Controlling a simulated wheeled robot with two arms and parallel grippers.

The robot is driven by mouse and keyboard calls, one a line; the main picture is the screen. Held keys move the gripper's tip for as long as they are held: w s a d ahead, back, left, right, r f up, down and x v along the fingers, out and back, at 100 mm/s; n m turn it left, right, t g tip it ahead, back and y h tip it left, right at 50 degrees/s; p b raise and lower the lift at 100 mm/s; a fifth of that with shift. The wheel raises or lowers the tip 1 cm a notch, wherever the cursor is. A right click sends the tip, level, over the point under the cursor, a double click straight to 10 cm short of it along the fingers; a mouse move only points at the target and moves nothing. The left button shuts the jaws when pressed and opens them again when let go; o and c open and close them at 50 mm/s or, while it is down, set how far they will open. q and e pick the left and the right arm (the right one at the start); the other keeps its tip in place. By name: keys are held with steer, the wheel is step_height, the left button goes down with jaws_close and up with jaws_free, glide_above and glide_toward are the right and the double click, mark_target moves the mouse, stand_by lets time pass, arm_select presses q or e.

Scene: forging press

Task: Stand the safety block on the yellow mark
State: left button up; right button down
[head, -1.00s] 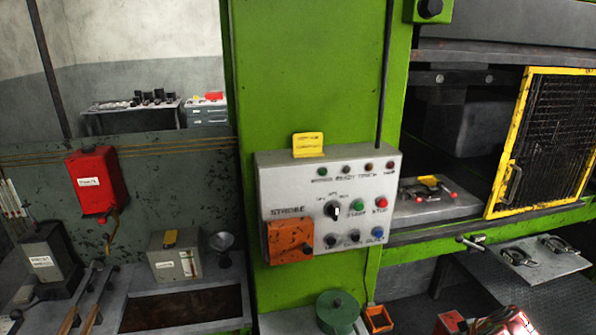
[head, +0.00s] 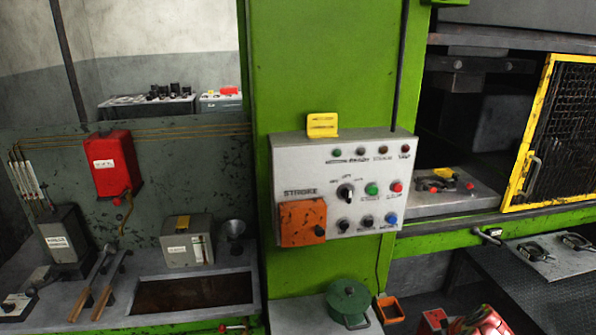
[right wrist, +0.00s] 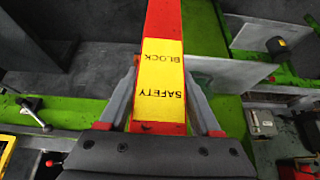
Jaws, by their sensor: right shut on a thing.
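The safety block (right wrist: 162,72) is a long bar with red and yellow sections and the words SAFETY BLOCK. In the right wrist view my right gripper (right wrist: 160,100) is shut on it, one finger on each side. The block reaches beyond the top edge of that view. In the head view, red parts (head: 482,320) show at the bottom edge; I cannot tell whether they are the block. A small yellow patch (head: 444,173) shows on the plate inside the press; I cannot tell whether it is the yellow mark. My left gripper is not in view.
A control box (head: 350,165) is fixed to the green press column (head: 320,60). The yellow-framed mesh guard (head: 525,150) stands at the press opening's right. A plate with handles (head: 555,257) lies before the press. A green round can (head: 348,303) and a small orange bin (head: 388,309) are below.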

steer(key=w+a+f+b, duration=0.3)
steer(key=a+f+b, duration=0.3)
steer(key=a, duration=0.4)
steer(key=w+a+f+b, duration=0.3)
steer(key=a+f+b, duration=0.4)
steer(key=a, duration=0.4)
steer(key=shift+w+f+m, duration=0.25)
steer(key=shift+f+m, duration=0.05)
steer(key=shift+d+h, duration=0.1)
steer(key=shift+h, duration=0.2)
